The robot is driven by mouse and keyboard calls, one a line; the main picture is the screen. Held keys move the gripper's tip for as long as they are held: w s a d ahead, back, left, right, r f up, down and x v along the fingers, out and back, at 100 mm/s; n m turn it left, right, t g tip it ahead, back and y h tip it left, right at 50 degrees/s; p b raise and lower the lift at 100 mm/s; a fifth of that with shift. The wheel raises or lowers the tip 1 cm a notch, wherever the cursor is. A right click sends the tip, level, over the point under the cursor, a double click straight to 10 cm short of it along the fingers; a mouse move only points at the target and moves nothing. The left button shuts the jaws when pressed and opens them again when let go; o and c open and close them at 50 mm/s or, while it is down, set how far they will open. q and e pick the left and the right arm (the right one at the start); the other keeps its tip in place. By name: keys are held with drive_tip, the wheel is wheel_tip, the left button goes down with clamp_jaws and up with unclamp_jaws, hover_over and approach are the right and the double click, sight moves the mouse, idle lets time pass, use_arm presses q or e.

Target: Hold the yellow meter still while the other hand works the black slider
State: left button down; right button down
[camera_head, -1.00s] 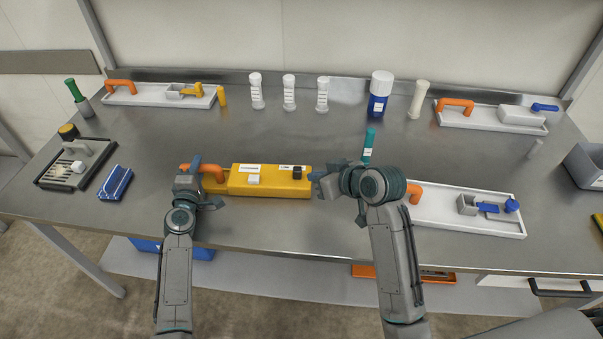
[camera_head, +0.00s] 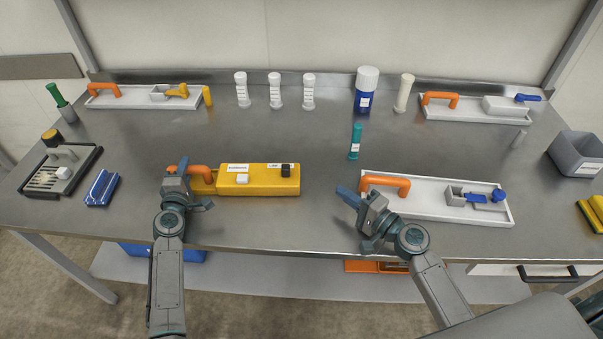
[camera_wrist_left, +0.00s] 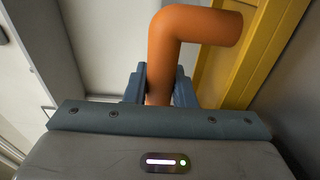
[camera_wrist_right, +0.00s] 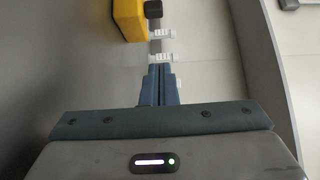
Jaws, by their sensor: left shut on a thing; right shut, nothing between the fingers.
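The yellow meter (camera_head: 258,188) lies on the steel table, with an orange handle (camera_head: 203,172) at its left end. A white block (camera_head: 242,179) and the black slider (camera_head: 286,170) sit on its top, the slider near the right end. My left gripper (camera_head: 180,168) is shut on the orange handle, which shows between its fingers in the left wrist view (camera_wrist_left: 162,70). My right gripper (camera_head: 346,195) is shut and empty, to the right of the meter and apart from it. In the right wrist view the meter's end (camera_wrist_right: 127,18) and the slider (camera_wrist_right: 153,9) show beyond the closed fingers.
A white tray (camera_head: 425,207) with an orange handle is close to the right gripper. A teal-capped tube (camera_head: 355,142) stands behind the gap between meter and tray. White bottles and a blue jar (camera_head: 366,92) line the back. A blue rack (camera_head: 102,188) lies left.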

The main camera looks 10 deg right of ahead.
sight(283, 172)
drive_tip(key=shift+w, duration=0.1)
drive_tip(key=x, duration=1)
drive_tip(key=shift+a+r, duration=0.1)
drive_tip(key=shift+r, duration=0.05)
drive_tip(key=shift+w+a, duration=0.15)
drive_tip(key=shift+a, duration=0.45)
drive_tip(key=shift+w+a, duration=0.15)
drive_tip(key=shift+a, duration=0.45)
drive_tip(key=shift+w+a, duration=0.1)
drive_tip(key=shift+a, duration=0.55)
drive_tip(key=shift+a, duration=0.1)
drive_tip(key=a, duration=0.2)
drive_tip(key=w+a, duration=0.1)
drive_tip(key=a, duration=0.1)
drive_tip(key=shift+w+a, duration=0.1)
use_arm(q)
drive_tip(key=shift+d, duration=0.1)
